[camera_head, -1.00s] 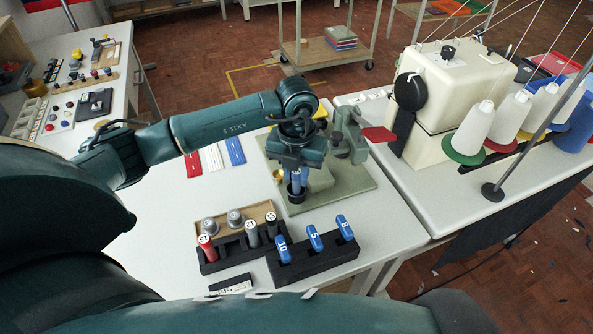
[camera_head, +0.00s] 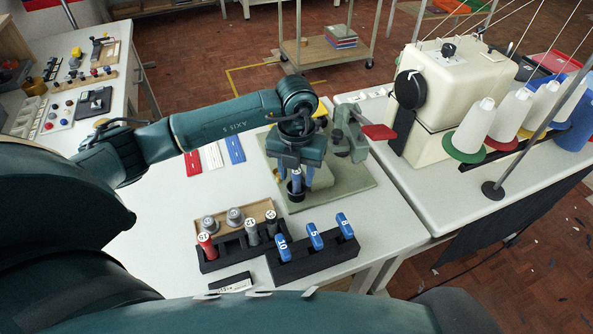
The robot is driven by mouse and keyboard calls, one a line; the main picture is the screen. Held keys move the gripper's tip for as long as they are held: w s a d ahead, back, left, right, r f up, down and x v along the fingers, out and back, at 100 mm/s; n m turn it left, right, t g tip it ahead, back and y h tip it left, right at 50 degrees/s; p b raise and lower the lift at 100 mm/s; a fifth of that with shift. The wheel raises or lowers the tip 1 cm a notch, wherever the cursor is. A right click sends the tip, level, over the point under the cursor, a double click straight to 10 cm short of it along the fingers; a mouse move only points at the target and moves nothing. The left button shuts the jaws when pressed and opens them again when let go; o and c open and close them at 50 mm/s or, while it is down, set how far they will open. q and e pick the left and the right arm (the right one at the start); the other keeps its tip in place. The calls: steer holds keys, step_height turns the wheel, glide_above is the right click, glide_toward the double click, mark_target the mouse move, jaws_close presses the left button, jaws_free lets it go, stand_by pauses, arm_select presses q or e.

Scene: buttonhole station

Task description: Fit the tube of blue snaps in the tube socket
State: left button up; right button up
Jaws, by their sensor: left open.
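The tube of blue snaps (camera_head: 296,183) stands roughly upright at the dark tube socket (camera_head: 296,194), on the left side of the green base plate (camera_head: 345,193). My left gripper (camera_head: 302,177) points down over it, its fingers open around the tube's upper part. Whether a finger still touches the tube cannot be told, and how deep the tube sits is partly hidden. My right gripper is not in view.
A press with a red plate (camera_head: 378,132) stands just right of the gripper. In front are a black rack of blue-handled tools (camera_head: 312,261) and a black holder (camera_head: 222,262) with a red-capped piece. Red, white and blue cards (camera_head: 235,149) lie left. The sewing machine (camera_head: 449,95) stands right.

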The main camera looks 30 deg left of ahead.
arm_select(q)
step_height(320, 180, up, 12)
steer(key=b, duration=0.1)
steer(key=shift+r+b, duration=0.2)
steer(key=shift+b, duration=0.1)
stand_by(0.4)
